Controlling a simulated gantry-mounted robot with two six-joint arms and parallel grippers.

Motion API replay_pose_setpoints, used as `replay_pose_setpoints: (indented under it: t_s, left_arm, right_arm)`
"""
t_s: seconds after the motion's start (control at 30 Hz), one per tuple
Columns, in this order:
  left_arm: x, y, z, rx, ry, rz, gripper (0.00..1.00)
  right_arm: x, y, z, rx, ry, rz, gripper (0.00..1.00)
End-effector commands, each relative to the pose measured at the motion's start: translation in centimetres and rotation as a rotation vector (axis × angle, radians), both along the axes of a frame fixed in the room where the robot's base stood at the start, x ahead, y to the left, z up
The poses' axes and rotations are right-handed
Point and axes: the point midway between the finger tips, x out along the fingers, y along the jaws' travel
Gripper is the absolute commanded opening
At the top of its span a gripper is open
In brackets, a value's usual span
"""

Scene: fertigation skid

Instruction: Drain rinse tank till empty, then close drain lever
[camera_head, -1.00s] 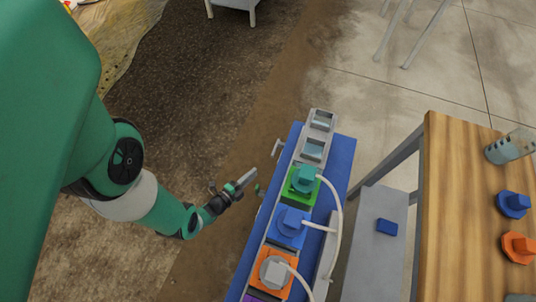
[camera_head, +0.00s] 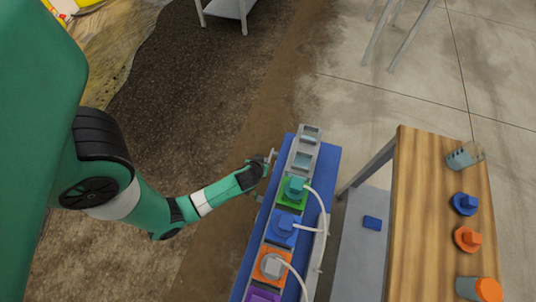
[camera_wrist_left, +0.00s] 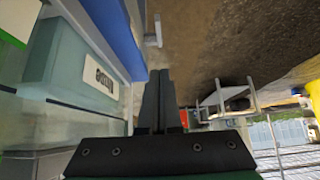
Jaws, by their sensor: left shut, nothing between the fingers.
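The rinse tank shows in the left wrist view as a pale teal translucent box (camera_wrist_left: 62,62) with an upside-down label reading RINSE. In the head view, grey open-topped compartments (camera_head: 303,161) stand at the far end of the blue skid (camera_head: 321,172); I cannot tell which is the rinse tank. A small grey lever (camera_wrist_left: 154,32) sticks out from the blue skid side, just beyond my fingertips in the wrist view. My left gripper (camera_head: 269,160) is shut and empty beside the skid's far left side (camera_wrist_left: 158,75). Contact with the lever cannot be told. My right gripper is out of view.
Green (camera_head: 292,190), blue (camera_head: 283,229) and orange (camera_head: 271,266) capped units with white hoses line the skid. A wooden table (camera_head: 420,210) at right holds a clear beaker (camera_head: 464,156) and coloured caps. Bare soil lies left of the skid.

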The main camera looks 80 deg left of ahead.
Motion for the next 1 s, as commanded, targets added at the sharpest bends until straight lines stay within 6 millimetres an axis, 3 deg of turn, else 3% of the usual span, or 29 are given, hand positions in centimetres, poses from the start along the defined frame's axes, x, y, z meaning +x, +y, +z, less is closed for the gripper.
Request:
replay_pose_setpoints:
  t_s: [0.27,0.7,0.8,1.0]
  left_arm:
    - [0.4,0.6,-1.4,0.001,0.001,-0.003,0.0]
    - [3.0,5.8,-8.7,0.001,0.001,-0.003,0.0]
    - [2.8,5.5,-10.4,-0.001,0.003,-0.006,0.0]
    - [2.7,5.3,-11.9,0.0,0.002,-0.006,0.0]
  right_arm:
    - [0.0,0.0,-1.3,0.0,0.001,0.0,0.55]
    - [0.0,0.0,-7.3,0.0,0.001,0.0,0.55]
    - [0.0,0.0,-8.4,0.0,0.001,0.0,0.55]
    - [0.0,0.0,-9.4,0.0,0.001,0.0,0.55]
